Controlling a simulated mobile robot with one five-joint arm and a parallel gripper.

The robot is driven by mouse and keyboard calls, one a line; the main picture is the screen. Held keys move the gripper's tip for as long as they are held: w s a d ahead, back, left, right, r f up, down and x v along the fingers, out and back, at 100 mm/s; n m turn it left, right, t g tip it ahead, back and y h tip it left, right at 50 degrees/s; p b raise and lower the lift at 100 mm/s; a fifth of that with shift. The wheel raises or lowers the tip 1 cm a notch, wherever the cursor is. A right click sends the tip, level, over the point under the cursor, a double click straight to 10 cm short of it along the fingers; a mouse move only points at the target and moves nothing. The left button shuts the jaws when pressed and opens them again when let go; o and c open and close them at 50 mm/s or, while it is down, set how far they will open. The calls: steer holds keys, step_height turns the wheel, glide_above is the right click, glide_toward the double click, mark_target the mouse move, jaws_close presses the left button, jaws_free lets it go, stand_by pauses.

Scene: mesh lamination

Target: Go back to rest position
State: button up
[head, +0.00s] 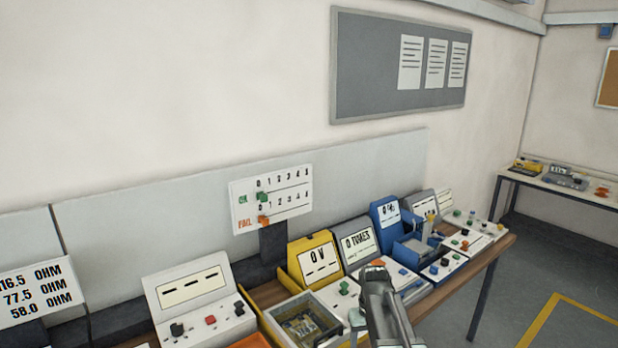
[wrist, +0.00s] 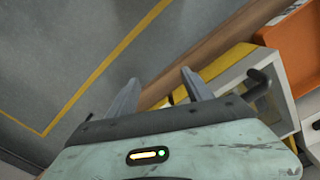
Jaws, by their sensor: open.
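My gripper (wrist: 160,88) shows in the wrist view with its two grey fingers apart and nothing between them. The fingers point toward the brown bench edge (wrist: 186,57), with the grey floor on their left. A yellow-edged box (wrist: 223,66) lies just beyond and to the right of the right finger; I cannot tell whether they touch. In the head view, a grey part of my arm rises at the bottom in front of the bench and hides part of it. The fingertips cannot be made out there.
Instruments line the bench: a yellow 0 V unit (head: 314,255), a grey tones unit (head: 357,242) and a blue unit (head: 385,212). An orange tray (wrist: 289,50) is at the right in the wrist view. Open floor (head: 535,290) with a yellow line lies at the right.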

steer(key=s+m, duration=0.1)
steer(key=s, duration=0.9)
steer(key=shift+s+f+m, duration=0.3)
stand_by(1.1)
